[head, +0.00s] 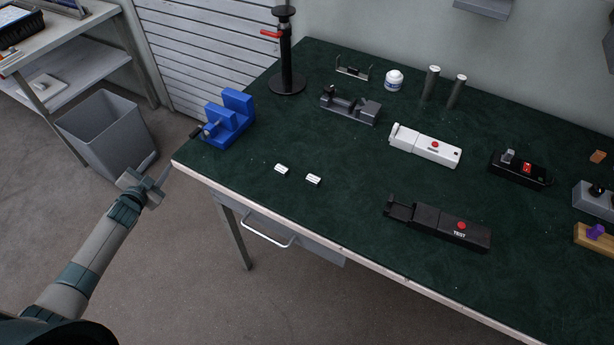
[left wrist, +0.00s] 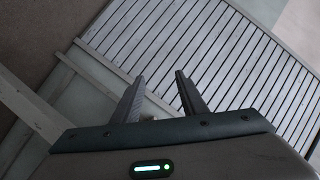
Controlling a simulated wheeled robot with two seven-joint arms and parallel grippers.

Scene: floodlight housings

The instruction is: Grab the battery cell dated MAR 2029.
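Two small white blocks or tags with dark marks, one left (head: 281,169) and one right (head: 313,180), lie on the green table top near its front edge. Two grey upright cylinders, one left (head: 430,83) and one right (head: 456,91), stand at the back. I cannot tell which of these are battery cells, and no date is readable. My left gripper (head: 158,174) is off the table's front left corner, left of the white pieces. In the left wrist view its fingers (left wrist: 157,92) are apart with nothing between them. My right gripper is not in view.
A blue vise (head: 228,119) stands at the table's left corner. A white TEST-type device (head: 425,147) and a black TEST device (head: 440,222) lie to the right. A grey bin (head: 108,135) stands on the floor. The table between vise and devices is mostly clear.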

